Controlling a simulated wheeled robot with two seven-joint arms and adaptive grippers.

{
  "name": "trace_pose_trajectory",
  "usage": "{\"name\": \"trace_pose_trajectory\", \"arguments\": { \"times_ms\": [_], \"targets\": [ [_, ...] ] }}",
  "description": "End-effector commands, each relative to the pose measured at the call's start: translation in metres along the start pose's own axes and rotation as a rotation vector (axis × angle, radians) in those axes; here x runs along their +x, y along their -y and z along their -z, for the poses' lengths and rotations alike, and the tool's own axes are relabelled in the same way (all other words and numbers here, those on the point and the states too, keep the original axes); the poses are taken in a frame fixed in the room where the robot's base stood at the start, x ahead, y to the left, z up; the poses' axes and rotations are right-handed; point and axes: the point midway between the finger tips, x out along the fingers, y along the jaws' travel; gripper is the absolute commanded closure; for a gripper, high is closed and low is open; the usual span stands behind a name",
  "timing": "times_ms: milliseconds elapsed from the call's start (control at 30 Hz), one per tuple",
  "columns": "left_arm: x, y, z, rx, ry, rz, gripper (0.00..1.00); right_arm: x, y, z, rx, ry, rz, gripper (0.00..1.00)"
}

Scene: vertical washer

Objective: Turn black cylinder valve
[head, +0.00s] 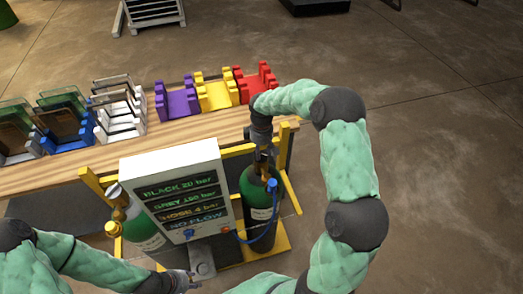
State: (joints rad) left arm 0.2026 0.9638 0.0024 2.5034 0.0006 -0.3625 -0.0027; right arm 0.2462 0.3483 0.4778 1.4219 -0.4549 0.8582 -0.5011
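A green gas cylinder (259,203) with a dark top stands upright at the right of the display box. Its valve is mostly hidden behind my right gripper (262,160), which points down at the cylinder's top from above. I cannot tell whether its fingers are closed on the valve or just around it. A second green cylinder (142,228) with a pale top stands at the left of the box. My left gripper (190,282) is low at the bottom edge, near the box's base and apart from both cylinders. Its fingers are too small to read.
The white display box (184,190) reads BLACK 20 bar, GREY 150 bar, HOSE 4 bar, NO FLOW. A blue hose (273,220) loops beside the right cylinder. A yellow frame (282,244) surrounds the cylinders. Behind is a wooden bench (190,140) with coloured holders. The floor at right is clear.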

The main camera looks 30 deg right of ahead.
Motion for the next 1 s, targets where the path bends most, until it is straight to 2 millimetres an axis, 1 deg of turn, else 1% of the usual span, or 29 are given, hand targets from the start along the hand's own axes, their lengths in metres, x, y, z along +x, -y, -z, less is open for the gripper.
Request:
{"name": "trace_pose_trajectory", "arguments": {
  "times_ms": [33, 67, 100, 367, 567, 767, 1000],
  "targets": [
    [0.0, 0.0, 0.0, 0.0, 0.0, 0.0, 0.6, -0.0001, 0.0001, 0.0, 0.0, 0.0, 0.0, 0.87],
    [0.0, 0.0, 0.0, 0.0, 0.0, 0.0, 0.6, -0.0001, 0.0, 0.0, 0.0, 0.0, 0.0, 0.96],
    [0.0, 0.0, 0.0, 0.0, 0.0, 0.0, 0.6, -0.0001, 0.0001, 0.0, 0.0, 0.0, 0.0, 1.0],
    [-0.0001, -0.0001, 0.0, 0.0, 0.0, 0.0, 0.6, -0.0001, 0.0001, 0.0001, -0.009, 0.0, 0.0, 1.0],
    [-0.001, -0.0004, 0.0, 0.0, 0.0, 0.0, 0.6, -0.0002, 0.0001, 0.0004, -0.068, 0.0, 0.0, 1.0],
    [-0.003, -0.0011, -0.0001, 0.0, 0.0, 0.0, 0.6, -0.0004, 0.0002, 0.001, -0.201, 0.0, 0.0, 1.0],
    [-0.0065, -0.0023, -0.0002, 0.0, 0.0, 0.0, 0.6, -0.0005, 0.0006, 0.002, -0.423, 0.0, 0.0, 1.0]
  ]
}}
